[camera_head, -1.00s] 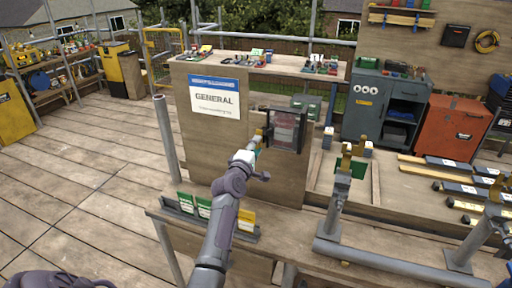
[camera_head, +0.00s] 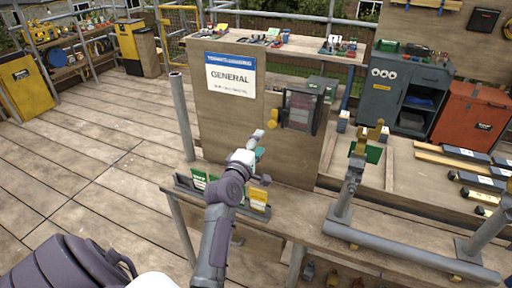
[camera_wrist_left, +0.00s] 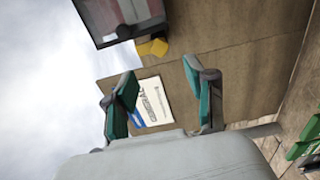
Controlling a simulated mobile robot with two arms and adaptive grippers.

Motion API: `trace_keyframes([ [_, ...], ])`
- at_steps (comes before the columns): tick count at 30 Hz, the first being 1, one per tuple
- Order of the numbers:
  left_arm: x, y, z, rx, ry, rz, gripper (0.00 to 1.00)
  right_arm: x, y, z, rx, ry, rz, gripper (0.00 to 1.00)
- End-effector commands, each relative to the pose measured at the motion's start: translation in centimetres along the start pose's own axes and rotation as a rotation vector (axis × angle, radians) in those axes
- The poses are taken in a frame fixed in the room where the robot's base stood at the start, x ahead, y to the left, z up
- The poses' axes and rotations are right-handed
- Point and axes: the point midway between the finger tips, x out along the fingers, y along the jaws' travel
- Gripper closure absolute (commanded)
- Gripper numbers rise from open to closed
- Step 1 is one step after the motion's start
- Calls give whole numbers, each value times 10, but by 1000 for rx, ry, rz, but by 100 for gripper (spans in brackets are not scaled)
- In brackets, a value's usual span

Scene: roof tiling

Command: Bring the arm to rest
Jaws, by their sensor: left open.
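My left arm rises from the lower middle of the head view, and its left gripper (camera_head: 259,142) is in front of the wooden board (camera_head: 225,130). In the left wrist view the gripper (camera_wrist_left: 163,95) is open, its two green-padded fingers apart with nothing between them. A dark-framed box with a clear front (camera_head: 303,108) is fixed on the board, up and right of the gripper. The gripper looks apart from both. My right gripper is not in view.
A "GENERAL" sign (camera_head: 231,75) hangs on the board. Green and yellow packets (camera_head: 259,197) stand in a rack below the gripper. A pipe stand with a gold clamp (camera_head: 357,165) is to the right. Open deck floor (camera_head: 105,150) lies to the left.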

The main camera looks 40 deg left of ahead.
Motion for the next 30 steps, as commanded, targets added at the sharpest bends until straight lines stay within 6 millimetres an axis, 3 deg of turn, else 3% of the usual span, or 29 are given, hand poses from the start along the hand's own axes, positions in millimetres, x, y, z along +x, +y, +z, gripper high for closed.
trace_keyframes([
  [6,-17,0,0,0,1,1,45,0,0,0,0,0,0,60],
  [23,-17,-2,0,2,-1,-3,45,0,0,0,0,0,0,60],
  [26,-15,-22,6,31,-12,-39,45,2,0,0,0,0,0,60],
  [29,-13,-69,20,112,-42,-120,45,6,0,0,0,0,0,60],
  [30,-14,-95,27,157,-62,-163,45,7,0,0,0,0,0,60],
])
